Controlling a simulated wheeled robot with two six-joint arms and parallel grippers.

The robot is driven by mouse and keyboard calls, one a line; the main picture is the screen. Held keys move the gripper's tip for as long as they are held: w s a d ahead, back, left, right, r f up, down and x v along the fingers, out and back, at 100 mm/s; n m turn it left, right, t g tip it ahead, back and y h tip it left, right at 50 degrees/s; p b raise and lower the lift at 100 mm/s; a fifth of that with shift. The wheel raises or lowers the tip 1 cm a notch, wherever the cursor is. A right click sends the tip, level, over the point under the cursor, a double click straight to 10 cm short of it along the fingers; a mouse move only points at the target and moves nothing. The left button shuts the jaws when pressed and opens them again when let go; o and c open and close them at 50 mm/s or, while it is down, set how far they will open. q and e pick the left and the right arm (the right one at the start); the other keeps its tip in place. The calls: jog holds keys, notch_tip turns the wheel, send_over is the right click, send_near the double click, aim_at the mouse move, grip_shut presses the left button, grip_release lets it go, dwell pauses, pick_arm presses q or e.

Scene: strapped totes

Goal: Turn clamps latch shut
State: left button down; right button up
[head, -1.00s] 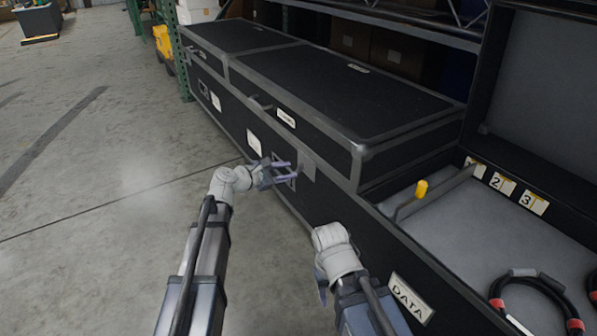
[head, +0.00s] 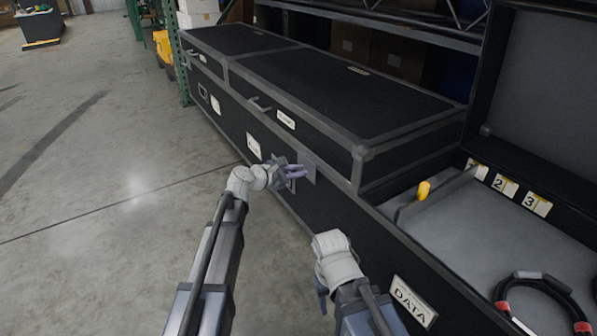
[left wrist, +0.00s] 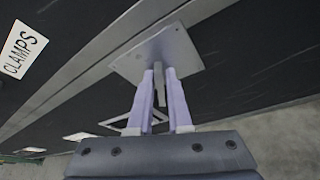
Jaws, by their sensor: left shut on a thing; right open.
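The CLAMPS case is black with grey edging, its lid (head: 340,82) down. Its CLAMPS label (head: 286,120) is on the front and also shows in the left wrist view (left wrist: 22,49). The latch (left wrist: 160,82) is a grey tab on a square metal plate (left wrist: 157,50) on the case front. My left gripper (head: 298,172), two pale purple fingers, is at this plate. In the left wrist view the left gripper (left wrist: 160,82) is shut around the latch tab. My right gripper (head: 322,292) is low in front of the DATA case, partly hidden by its own wrist; it is open.
Another closed black case (head: 235,36) adjoins on the far left. The concrete floor (head: 110,190) at left is clear.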

dwell(0.4)
pick_arm(q)
jog(key=shift+m+t, duration=0.3)
jog(key=shift+m, duration=0.2)
jog(key=c, duration=1)
grip_release()
jog(key=shift+o, duration=0.2)
jog(key=shift+s+r, duration=0.1)
jog(key=p+v, duration=0.2)
jog(key=v, duration=0.5)
jog(key=shift+s, duration=0.25)
jog(key=shift+a+r, duration=0.15)
